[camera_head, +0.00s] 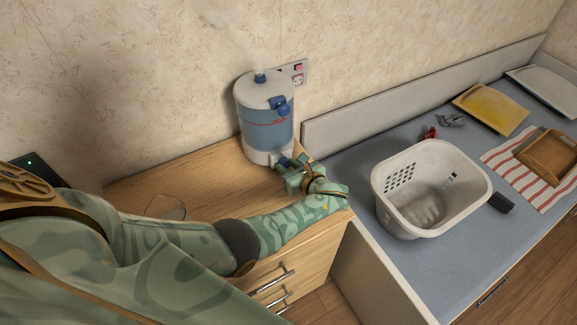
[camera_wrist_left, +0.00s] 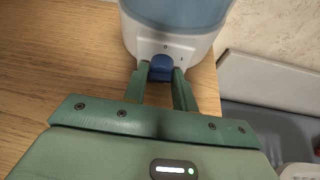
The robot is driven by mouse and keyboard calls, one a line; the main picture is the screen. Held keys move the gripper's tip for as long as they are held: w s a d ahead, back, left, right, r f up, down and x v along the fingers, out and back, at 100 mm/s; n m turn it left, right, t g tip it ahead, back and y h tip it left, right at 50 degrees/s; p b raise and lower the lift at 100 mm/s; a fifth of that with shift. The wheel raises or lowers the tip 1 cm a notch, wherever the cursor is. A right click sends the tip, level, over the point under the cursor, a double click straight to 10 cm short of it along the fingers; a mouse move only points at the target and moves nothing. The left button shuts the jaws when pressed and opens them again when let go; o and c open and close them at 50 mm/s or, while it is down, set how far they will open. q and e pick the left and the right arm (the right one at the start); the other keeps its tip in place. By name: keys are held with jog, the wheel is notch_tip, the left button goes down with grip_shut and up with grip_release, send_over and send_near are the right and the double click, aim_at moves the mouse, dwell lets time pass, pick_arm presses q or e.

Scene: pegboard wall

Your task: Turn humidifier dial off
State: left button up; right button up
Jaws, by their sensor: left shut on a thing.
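The humidifier (camera_head: 264,128) stands on the wooden cabinet top against the wall. It has a white lid and base, a blue water tank and a plume of mist from its blue nozzle (camera_head: 260,78). In the left wrist view, its blue dial (camera_wrist_left: 162,68) sits on the front of the white base, with small marks above and to the right. My left gripper (camera_wrist_left: 159,76) is shut on the dial, one finger on each side of it. In the head view my left gripper (camera_head: 286,163) reaches the base from the front. My right gripper is not in view.
To the right, a lower blue-grey counter (camera_head: 345,172) holds a white basket (camera_head: 391,200), a yellow tray (camera_head: 491,109), and a striped cloth (camera_head: 507,160) with a wooden tray. The cabinet top (camera_head: 190,178) left of the humidifier is mostly clear.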

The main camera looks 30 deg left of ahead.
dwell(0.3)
pick_arm(q)
jog(key=shift+r+n+t+h+p, duration=0.1)
jog(key=shift+n+t+h+p, duration=0.2)
jog(key=shift+n+p, duration=0.25)
jog(key=shift+n+t, duration=0.4)
jog(key=shift+n, duration=0.15)
jog(key=shift+s+a+n+t+h, duration=0.1)
jog(key=shift+n+t+h, duration=0.3)
jog(key=shift+n, duration=0.2)
jog(key=shift+n+t, duration=0.3)
jog(key=shift+n, duration=0.3)
jog(key=o, duration=0.9)
